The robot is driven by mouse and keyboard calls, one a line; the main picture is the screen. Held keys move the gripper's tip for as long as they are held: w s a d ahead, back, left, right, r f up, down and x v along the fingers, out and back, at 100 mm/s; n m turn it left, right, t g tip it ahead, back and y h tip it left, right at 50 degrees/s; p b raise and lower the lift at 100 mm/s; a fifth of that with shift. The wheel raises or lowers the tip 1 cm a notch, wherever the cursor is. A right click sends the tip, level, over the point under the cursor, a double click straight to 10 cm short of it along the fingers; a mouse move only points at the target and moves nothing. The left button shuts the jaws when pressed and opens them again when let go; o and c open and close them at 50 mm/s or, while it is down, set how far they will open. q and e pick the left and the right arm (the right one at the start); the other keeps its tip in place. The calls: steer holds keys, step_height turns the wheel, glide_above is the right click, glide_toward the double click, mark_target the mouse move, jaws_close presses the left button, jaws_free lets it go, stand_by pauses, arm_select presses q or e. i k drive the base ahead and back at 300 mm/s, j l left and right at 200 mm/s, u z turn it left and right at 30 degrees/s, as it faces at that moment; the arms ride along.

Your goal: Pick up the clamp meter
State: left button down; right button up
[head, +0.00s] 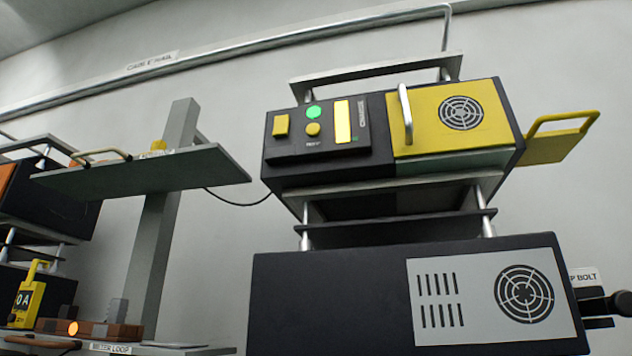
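The clamp meter (27,300) is a yellow body with a dark display reading "0 A" and a yellow jaw on top. It stands upright at the lower left of the head view, on a grey shelf (180,350) labelled "METER LOOP". Its lower end is near the bottom edge of the picture. I see no gripper near the meter, and my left gripper is not in view. No clearly recognisable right gripper shows either.
A brown block (90,330) with a glowing orange lamp sits right of the meter. A grey post (160,235) carries a shelf (140,172) above. A black-and-yellow machine (400,130) stands over a dark cabinet (330,300). A dark part (606,306) sits under a "BOLT" label.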

mark_target(29, 298)
steer(key=u, duration=1.3)
